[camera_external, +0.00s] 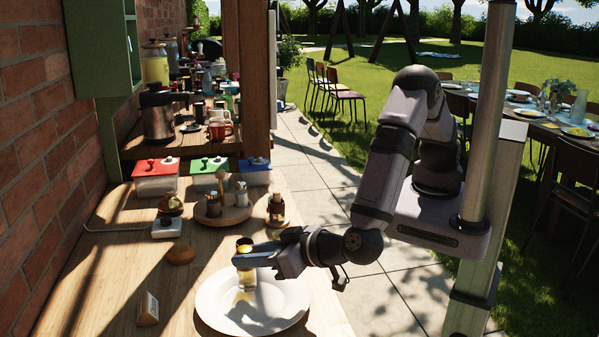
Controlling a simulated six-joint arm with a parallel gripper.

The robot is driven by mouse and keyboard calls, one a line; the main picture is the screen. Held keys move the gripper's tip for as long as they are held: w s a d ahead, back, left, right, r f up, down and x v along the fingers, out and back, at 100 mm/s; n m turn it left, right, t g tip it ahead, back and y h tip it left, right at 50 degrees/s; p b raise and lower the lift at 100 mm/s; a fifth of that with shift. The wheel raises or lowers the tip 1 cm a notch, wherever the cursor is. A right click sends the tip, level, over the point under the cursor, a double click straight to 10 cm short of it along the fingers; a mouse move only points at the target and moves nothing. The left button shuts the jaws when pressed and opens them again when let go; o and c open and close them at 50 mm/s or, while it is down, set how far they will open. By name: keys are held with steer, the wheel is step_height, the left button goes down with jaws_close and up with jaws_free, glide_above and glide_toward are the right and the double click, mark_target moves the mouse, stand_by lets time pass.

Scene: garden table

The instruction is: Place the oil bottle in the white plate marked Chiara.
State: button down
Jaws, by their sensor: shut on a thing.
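The white plate (285,313) lies near the front right edge of the wooden table. My gripper (243,262) is shut on the oil bottle (245,280), a glass bottle with yellow content and a dark top. The bottle is upright over the plate's middle. I cannot tell whether its base touches the plate. A small wooden name block (148,309) stands on the table left of the plate; its writing is too small to read.
Behind the plate are a round brown object (181,255), a wooden tray of small jars (223,216) and another small bottle holder (277,211). Containers with red (156,167), green (208,165) and blue (255,163) lids stand farther back. A brick wall bounds the left.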

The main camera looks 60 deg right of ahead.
steer(key=shift+f, duration=0.25)
steer(key=c, duration=1.5)
jaws_free()
steer(key=shift+o, duration=0.2)
steer(key=shift+r, duration=0.1)
steer(key=shift+r, duration=0.15)
steer(key=b+v, duration=0.2)
steer(key=v, duration=1)
steer(key=shift+b, duration=0.3)
